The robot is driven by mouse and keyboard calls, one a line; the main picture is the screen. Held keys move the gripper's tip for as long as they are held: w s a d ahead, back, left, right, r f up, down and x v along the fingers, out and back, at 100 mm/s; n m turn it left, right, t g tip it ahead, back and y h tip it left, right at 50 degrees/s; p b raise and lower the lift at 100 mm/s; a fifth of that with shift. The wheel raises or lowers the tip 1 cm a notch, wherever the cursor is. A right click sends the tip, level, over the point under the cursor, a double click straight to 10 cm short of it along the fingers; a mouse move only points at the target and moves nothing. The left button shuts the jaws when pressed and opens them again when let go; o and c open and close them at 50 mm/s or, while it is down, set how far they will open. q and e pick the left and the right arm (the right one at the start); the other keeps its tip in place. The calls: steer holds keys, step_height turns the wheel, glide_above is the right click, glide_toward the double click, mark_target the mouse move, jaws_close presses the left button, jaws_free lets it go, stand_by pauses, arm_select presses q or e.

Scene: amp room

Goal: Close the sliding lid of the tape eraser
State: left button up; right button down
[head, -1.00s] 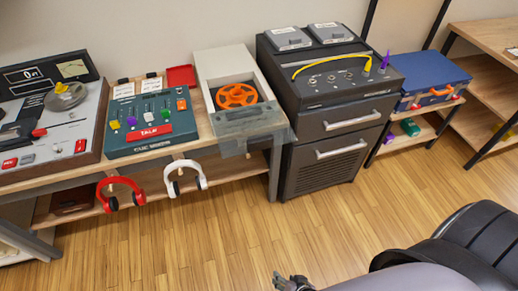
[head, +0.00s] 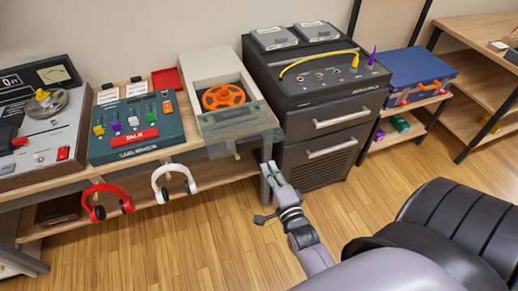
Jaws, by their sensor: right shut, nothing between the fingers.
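The tape eraser (head: 205,66) is a pale box on the wooden bench, with its top bay open. An orange reel (head: 223,97) lies inside the bay. A grey translucent sliding lid (head: 236,123) sits at the front of the box, pulled toward the bench's front edge and overhanging it. My right gripper (head: 270,170) is shut and empty, below and to the right of the lid, in front of the bench leg and apart from the lid. My left gripper is not in view.
Left of the eraser is a teal cue panel (head: 140,128) with coloured sliders. White headphones (head: 174,183) and red headphones (head: 106,200) hang from the bench front. A black drawer cabinet (head: 318,115) stands to the right.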

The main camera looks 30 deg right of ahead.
mark_target(257, 144)
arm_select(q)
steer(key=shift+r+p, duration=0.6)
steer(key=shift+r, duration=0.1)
arm_select(e)
steer(key=x, duration=0.8)
steer(key=shift+w, duration=0.15)
